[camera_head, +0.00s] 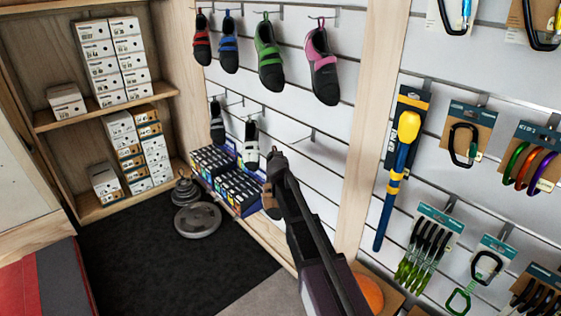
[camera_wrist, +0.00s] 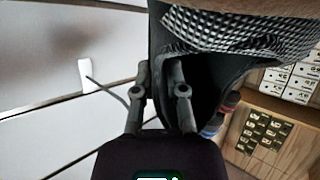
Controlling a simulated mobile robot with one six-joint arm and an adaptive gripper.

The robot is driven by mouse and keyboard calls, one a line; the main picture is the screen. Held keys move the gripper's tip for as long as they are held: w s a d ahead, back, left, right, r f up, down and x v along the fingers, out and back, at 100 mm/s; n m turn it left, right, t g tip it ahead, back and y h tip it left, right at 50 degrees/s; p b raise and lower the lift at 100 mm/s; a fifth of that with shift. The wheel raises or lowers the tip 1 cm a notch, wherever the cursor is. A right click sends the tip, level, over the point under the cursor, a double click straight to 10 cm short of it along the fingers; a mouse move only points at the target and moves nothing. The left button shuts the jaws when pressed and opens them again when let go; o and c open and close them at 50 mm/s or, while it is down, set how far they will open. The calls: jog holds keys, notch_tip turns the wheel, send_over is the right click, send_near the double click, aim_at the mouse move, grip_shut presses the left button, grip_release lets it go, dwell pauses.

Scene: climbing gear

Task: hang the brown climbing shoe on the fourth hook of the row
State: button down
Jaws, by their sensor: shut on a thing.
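The brown climbing shoe (camera_head: 269,201) hangs from my gripper (camera_head: 274,178) in front of the slatted wall, mostly hidden behind the gripper in the head view. In the wrist view the shoe (camera_wrist: 240,35) fills the top right, with a dark body and a checkered panel. My gripper (camera_wrist: 160,75) is shut on its dark edge. The lower hook row holds two dark shoes at its left. An empty hook (camera_head: 308,137) at the row's right end lies above and right of my gripper. A thin hook (camera_wrist: 108,90) with a white tag shows left of the fingers in the wrist view.
Upper-row shoes, including a green one (camera_head: 269,57) and a pink one (camera_head: 322,68), hang above. A black and white shoe (camera_head: 251,145) hangs close left of my gripper. Boxes (camera_head: 228,180) and weight plates (camera_head: 197,219) stand below. A wooden post (camera_head: 372,110) borders the wall.

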jog(key=w+d+f+b, duration=0.1)
jog(key=w+d, duration=0.6)
jog(key=d, duration=0.3)
jog(key=shift+w+f+b, duration=0.2)
jog(key=shift+f+b, duration=0.1)
dwell(1.9)
jog(key=shift+d+f, duration=0.1)
jog(key=shift+d, duration=0.1)
dwell(0.5)
jog(key=c, duration=0.6)
grip_release()
